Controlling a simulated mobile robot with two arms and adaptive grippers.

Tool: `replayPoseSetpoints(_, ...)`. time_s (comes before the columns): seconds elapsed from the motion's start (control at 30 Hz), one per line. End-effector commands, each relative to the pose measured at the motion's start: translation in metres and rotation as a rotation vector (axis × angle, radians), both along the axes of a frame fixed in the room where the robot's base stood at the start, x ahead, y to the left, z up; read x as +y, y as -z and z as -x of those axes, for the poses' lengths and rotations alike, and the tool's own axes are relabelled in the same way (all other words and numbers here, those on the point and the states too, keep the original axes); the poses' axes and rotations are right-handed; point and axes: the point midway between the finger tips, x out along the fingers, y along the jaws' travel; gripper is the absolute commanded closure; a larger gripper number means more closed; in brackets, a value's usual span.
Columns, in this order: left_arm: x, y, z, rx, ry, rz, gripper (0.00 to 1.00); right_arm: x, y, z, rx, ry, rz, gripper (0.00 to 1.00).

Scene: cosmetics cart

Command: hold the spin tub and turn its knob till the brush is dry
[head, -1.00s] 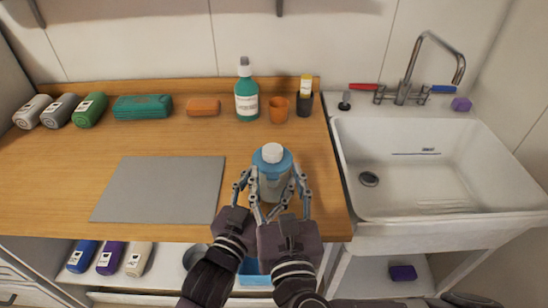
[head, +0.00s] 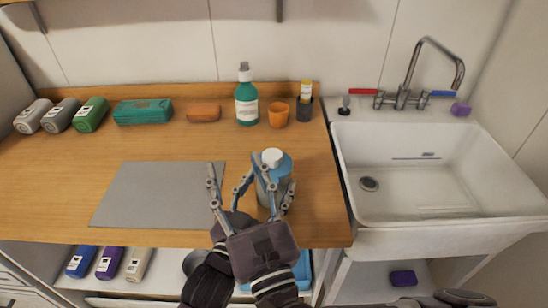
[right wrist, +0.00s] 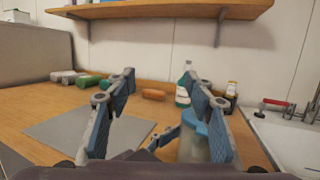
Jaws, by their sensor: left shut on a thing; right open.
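The spin tub (head: 284,167) stands upright near the counter's front edge, with a blue lid, a white knob (head: 272,156) on top and a pale body. My left gripper (head: 266,187) is shut around the tub's body. My right gripper (head: 234,170) is open and empty, in front and to the left of the tub, its right finger overlapping the tub in the head view. In the right wrist view the tub's body (right wrist: 190,150) shows partly behind that finger. I see no brush inside the tub.
A grey mat (head: 160,195) lies to the left. Along the back stand a green bottle (head: 247,105), an orange cup (head: 278,115) and a dark holder (head: 304,108). A white sink (head: 440,185) is on the right.

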Motion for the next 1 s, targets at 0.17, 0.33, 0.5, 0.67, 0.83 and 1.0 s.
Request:
replayPoseSetpoints(0.17,0.0,-0.001,0.0,-0.002,0.0,0.001,0.73,0.069,-0.032,-0.003,-0.173,-0.234,0.036,0.51)
replayPoseSetpoints(0.33,0.0,-0.001,0.0,-0.002,0.0,0.001,0.73,0.126,-0.045,0.004,-0.288,-0.459,0.109,0.51)
replayPoseSetpoints(0.5,0.0,-0.001,0.0,-0.001,0.0,0.0,0.73,0.172,-0.042,0.012,-0.354,-0.677,0.22,0.51)
replayPoseSetpoints(0.67,0.0,-0.001,0.0,-0.001,0.0,0.0,0.73,0.202,-0.027,0.016,-0.372,-0.867,0.356,0.51)
replayPoseSetpoints(0.83,0.0,-0.001,0.0,-0.001,0.0,0.0,0.73,0.218,-0.004,0.012,-0.339,-1.038,0.53,0.51)
replayPoseSetpoints(1.0,0.0,-0.001,0.0,-0.001,0.0,0.0,0.73,0.215,0.02,-0.002,-0.255,-1.171,0.725,0.51)
